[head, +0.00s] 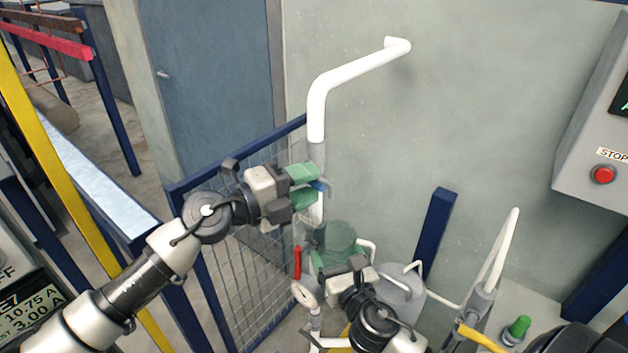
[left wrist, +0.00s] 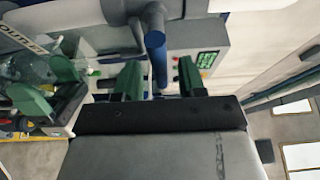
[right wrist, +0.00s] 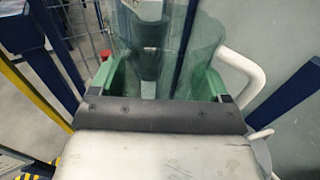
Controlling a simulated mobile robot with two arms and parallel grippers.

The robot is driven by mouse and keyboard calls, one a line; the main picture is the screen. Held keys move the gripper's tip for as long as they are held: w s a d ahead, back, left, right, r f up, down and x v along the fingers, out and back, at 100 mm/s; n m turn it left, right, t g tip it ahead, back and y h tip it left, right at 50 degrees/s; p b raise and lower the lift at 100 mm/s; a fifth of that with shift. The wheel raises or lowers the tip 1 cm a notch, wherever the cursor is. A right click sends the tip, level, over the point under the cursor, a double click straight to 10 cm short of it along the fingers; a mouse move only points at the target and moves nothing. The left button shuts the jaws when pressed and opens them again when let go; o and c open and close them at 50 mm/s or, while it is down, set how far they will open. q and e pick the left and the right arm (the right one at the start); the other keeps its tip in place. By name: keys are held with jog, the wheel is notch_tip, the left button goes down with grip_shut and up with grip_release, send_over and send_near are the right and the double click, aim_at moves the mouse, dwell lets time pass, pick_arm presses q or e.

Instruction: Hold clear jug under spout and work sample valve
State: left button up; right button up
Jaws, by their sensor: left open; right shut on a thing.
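A white pipe (head: 318,115) comes down the wall to a grey valve with a blue lever (head: 319,185) and a short white spout (head: 320,207). My left gripper (head: 303,187) is open at the lever; in the left wrist view the blue lever (left wrist: 155,50) stands between the spread green fingers. Contact cannot be told. The clear greenish jug (head: 341,236) is just below the spout, apparently upright. My right gripper (head: 335,265) is shut on it; the right wrist view shows the jug (right wrist: 185,35) between the fingers. Its fill is unclear.
A red handle (head: 298,262) and a round gauge (head: 304,294) are left of and below the jug. A mesh fence (head: 240,270) stands close behind my left arm. White pipes (head: 495,250) and a green-capped fitting (head: 519,327) are at the lower right. A control box has a red stop button (head: 602,174).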

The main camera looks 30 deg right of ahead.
pick_arm(q)
jog(key=shift+d, duration=0.8)
jog(key=shift+c, duration=0.3)
grip_shut()
jog(key=m, duration=0.1)
jog(key=f+m+y, duration=0.1)
jog(key=m, duration=0.1)
jog(key=m+y, duration=0.1)
jog(key=shift+w+a+f+t, duration=0.1)
jog(key=shift+w+f+t, duration=0.1)
jog(key=shift+f+t, duration=0.1)
jog(key=shift+o, duration=0.3)
grip_release()
jog(key=shift+a, duration=0.1)
